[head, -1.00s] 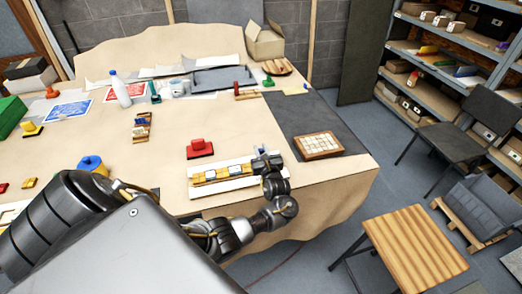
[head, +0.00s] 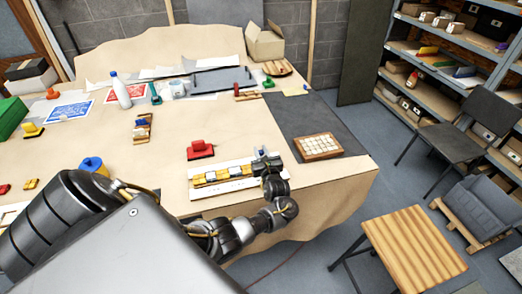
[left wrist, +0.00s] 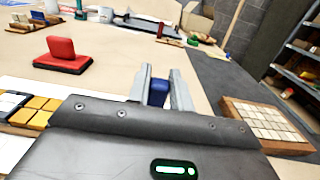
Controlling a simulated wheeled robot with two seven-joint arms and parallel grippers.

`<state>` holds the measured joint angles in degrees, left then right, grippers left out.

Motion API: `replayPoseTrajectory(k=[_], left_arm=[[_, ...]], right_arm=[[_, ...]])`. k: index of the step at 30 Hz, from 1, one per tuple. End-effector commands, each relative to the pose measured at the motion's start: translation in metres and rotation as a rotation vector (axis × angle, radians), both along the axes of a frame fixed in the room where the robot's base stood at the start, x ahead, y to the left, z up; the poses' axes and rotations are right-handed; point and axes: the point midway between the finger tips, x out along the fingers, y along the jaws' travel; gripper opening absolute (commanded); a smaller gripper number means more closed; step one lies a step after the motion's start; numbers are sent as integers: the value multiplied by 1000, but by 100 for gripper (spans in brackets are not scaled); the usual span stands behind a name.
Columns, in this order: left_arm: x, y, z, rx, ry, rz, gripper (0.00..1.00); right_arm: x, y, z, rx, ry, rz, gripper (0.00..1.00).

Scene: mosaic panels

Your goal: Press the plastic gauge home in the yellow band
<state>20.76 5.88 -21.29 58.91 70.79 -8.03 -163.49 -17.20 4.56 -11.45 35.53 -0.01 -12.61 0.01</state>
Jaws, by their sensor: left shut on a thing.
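A white panel (head: 237,185) lies near the table's front edge and carries a row of yellow and white tiles. The yellow band (head: 224,174) runs along that row, and its yellow tiles also show at the left of the left wrist view (left wrist: 35,112). My left gripper (head: 264,156) is at the right end of the row. In the left wrist view its fingers (left wrist: 160,90) are shut on a small blue piece, which looks like the plastic gauge (left wrist: 158,93). The gauge's lower end is hidden, so I cannot tell whether it touches the band. My right gripper is out of view.
A red-handled block (head: 200,150) stands just behind the panel. A wooden tray of pale tiles (head: 318,146) lies to the right on a dark mat (head: 299,120). A bottle (head: 121,91) and papers are farther back.

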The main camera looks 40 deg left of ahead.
Motion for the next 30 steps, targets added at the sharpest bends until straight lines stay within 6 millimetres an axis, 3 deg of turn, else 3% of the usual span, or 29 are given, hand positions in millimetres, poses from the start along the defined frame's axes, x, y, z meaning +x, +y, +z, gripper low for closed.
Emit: replayPoseTrajectory(k=[9, 30], left_arm=[[0, 0, 1, 0, 1, 0, 0], [0, 0, -8, 0, 0, 0, 0]], right_arm=[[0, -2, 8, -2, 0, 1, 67], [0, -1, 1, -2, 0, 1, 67]])
